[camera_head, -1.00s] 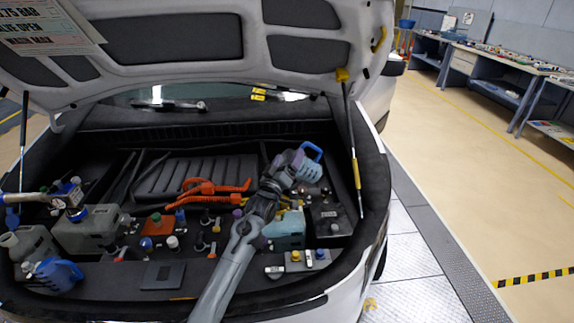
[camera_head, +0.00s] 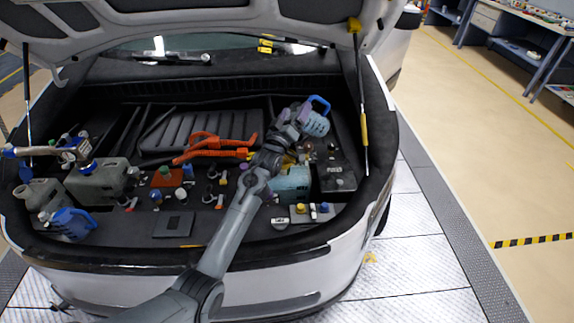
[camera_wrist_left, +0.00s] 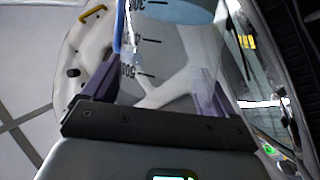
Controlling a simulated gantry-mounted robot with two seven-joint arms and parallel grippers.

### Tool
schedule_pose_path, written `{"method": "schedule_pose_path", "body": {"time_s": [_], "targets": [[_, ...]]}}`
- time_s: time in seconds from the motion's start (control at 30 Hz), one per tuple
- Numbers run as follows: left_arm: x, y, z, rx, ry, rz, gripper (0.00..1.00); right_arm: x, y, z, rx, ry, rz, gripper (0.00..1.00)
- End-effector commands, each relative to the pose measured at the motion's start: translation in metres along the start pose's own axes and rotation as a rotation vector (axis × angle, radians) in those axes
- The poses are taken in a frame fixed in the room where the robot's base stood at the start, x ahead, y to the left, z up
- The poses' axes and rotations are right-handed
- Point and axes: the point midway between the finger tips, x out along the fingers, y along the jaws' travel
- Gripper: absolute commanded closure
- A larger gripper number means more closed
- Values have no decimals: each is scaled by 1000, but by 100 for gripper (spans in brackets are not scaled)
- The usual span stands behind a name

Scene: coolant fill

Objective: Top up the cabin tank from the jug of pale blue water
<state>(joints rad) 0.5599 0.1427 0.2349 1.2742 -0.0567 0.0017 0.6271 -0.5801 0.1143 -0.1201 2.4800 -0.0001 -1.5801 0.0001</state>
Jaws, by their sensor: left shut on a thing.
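A jug with a blue handle and pale blue contents (camera_head: 316,124) is held in my left gripper (camera_head: 293,128) above the right part of the car's open bay. It looks tilted. In the left wrist view the clear jug (camera_wrist_left: 170,62) with dark scale marks sits between the purple fingers of my left gripper (camera_wrist_left: 155,90). Pale blue water shows at the top of that view. A pale blue tank (camera_head: 291,185) stands below the gripper, partly hidden by my arm. I cannot tell which tank is the cabin tank, or whether water is flowing. My right gripper is not in view.
A dark box (camera_head: 337,180) stands right of the pale blue tank. Orange cables (camera_head: 215,146), several coloured caps and a grey tank (camera_head: 100,182) fill the bay. The raised lid (camera_head: 230,18) hangs above; a strut (camera_head: 361,100) stands right.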

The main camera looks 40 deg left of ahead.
Motion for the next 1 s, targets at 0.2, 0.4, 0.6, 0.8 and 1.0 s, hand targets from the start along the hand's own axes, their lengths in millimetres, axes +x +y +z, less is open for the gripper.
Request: {"method": "schedule_pose_path", "body": {"time_s": [0.2,0.4,0.6,0.8,1.0], "targets": [[0,1,-2,0,3,2,90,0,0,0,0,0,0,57],[0,0,-1,-5,8,4,90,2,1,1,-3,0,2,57],[-1,-1,0,-17,21,8,90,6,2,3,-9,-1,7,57],[-2,-2,1,-29,34,13,90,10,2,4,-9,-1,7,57],[-2,-2,0,-34,40,16,90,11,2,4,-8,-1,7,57]]}}
